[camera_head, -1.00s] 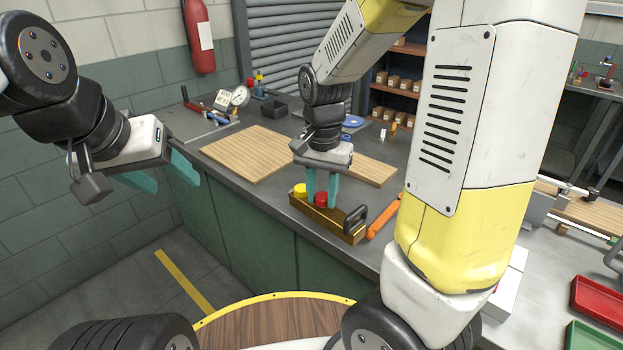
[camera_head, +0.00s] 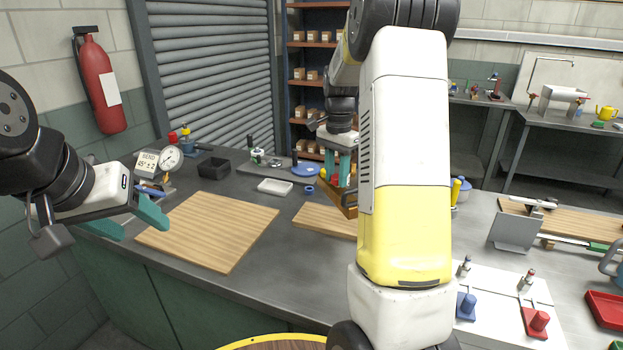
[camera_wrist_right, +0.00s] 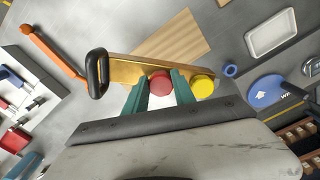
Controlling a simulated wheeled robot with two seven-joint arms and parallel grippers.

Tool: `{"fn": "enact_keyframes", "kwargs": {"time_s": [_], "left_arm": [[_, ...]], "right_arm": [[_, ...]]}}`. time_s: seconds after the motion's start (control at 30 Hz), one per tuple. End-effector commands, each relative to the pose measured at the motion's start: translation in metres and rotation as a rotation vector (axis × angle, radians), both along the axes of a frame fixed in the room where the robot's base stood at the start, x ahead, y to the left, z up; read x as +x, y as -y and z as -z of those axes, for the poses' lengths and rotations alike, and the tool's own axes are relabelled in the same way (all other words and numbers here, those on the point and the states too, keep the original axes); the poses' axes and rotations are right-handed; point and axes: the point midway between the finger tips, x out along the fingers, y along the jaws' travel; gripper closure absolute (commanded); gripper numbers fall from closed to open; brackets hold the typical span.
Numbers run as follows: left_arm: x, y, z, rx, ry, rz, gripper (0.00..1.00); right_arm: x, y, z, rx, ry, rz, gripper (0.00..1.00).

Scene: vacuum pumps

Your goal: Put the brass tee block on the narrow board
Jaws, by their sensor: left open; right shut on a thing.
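The brass tee block (camera_head: 346,202) is a brass-coloured bar with a red cap, a yellow cap and a black loop handle. My right gripper (camera_head: 341,170) is shut on it at the red cap and holds it above the bench; my arm hides part of it in the head view. In the right wrist view, the block (camera_wrist_right: 122,68) lies across the fingers (camera_wrist_right: 160,88). The narrow board (camera_head: 322,221) lies flat on the bench, partly behind my right arm; a wooden board (camera_wrist_right: 172,38) shows beyond the block in the wrist view. My left gripper (camera_head: 133,222) is open and empty, left of the wide board.
A wide wooden board (camera_head: 208,232) lies left on the bench. Behind are a white tray (camera_head: 275,187), a black bin (camera_head: 213,168), a blue disc (camera_head: 304,169) and a dial gauge (camera_head: 171,158). An orange bar (camera_wrist_right: 52,50) shows in the wrist view.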

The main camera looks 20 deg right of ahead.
Motion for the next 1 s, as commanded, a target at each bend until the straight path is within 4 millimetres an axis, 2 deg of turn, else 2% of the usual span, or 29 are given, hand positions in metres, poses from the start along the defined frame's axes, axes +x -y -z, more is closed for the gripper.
{"fn": "enact_keyframes", "kwargs": {"time_s": [0.37,0.8,1.0], "left_arm": [[0.0,0.0,0.0,0.0,0.0,0.0,0.43],[0.0,0.0,0.0,0.0,0.0,0.0,0.43],[0.0,0.0,0.0,0.0,0.0,0.0,0.43]], "right_arm": [[0.0,0.0,0.001,0.0,0.001,0.001,1.0],[0.0,0.0,0.038,0.0,0.0,0.001,1.0],[0.0,0.0,0.048,0.0,0.001,0.0,1.0]]}}
